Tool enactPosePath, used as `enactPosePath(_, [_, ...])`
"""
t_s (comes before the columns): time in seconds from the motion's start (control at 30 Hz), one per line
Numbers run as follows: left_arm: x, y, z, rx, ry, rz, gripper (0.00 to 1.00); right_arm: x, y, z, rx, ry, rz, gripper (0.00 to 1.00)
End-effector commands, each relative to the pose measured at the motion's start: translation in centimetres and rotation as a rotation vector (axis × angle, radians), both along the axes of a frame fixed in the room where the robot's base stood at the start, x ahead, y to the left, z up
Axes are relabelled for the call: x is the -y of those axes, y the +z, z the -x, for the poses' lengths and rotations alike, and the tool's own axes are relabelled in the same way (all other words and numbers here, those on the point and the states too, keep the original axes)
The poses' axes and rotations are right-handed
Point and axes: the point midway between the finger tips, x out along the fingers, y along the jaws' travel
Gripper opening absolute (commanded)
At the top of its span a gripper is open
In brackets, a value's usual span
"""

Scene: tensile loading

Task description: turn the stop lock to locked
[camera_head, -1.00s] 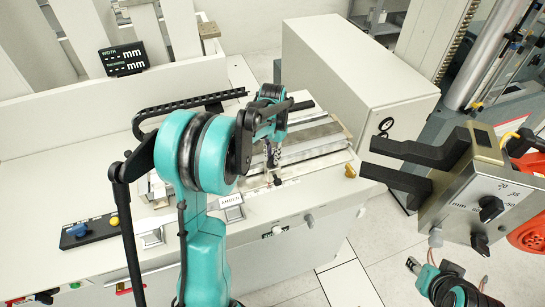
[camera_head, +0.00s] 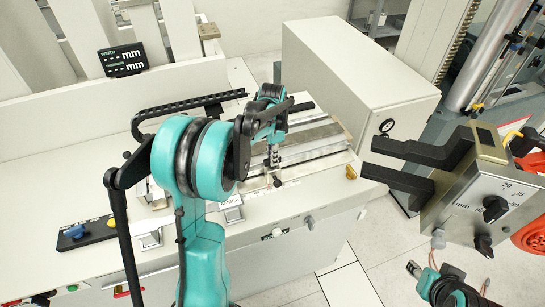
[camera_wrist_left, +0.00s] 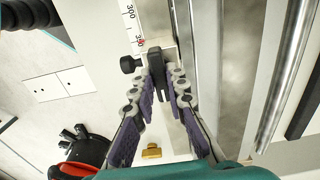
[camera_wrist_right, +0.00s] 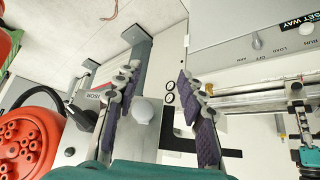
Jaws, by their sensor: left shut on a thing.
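The stop lock seems to be the small black lever (camera_wrist_left: 157,72) on a pale block beside a ruler scale in the left wrist view. A round black knob (camera_wrist_left: 127,64) sticks out to its left. My left gripper (camera_wrist_left: 166,85) has its fingers on both sides of the black lever and is shut on it. In the head view my left gripper (camera_head: 273,155) reaches down over the bench rail and partly hides the lock. My right gripper (camera_wrist_right: 155,85) is open and empty. A white round knob (camera_wrist_right: 143,111) shows beyond and between its fingers.
A metal box with dials (camera_head: 483,195) and two black arms stands at the right. A grey cabinet (camera_head: 350,75) stands behind the rail. A black cable chain (camera_head: 190,105) and a small button box (camera_head: 88,232) are on the bench. Red round parts (camera_wrist_right: 25,140) lie near my right gripper.

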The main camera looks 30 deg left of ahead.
Motion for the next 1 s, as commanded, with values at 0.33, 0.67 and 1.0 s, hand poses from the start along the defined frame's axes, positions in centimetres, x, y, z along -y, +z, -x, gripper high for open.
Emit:
enactPosePath(0.33, [-0.04, 0.05, -0.02, 0.001, -0.025, -0.001, 0.0, 0.0, -0.01, 0.0, 0.0, 0.0, 0.0, 0.4])
enactPosePath(0.67, [-0.04, 0.04, -0.02, 0.001, -0.024, -0.001, 0.34, 0.0, -0.01, 0.0, 0.0, 0.0, 0.0, 0.4])
enactPosePath(1.0, [-0.02, 0.48, -0.02, 0.001, -0.023, -0.001, 0.34, 0.0, -0.02, 0.0, 0.0, 0.0, 0.0, 0.4])
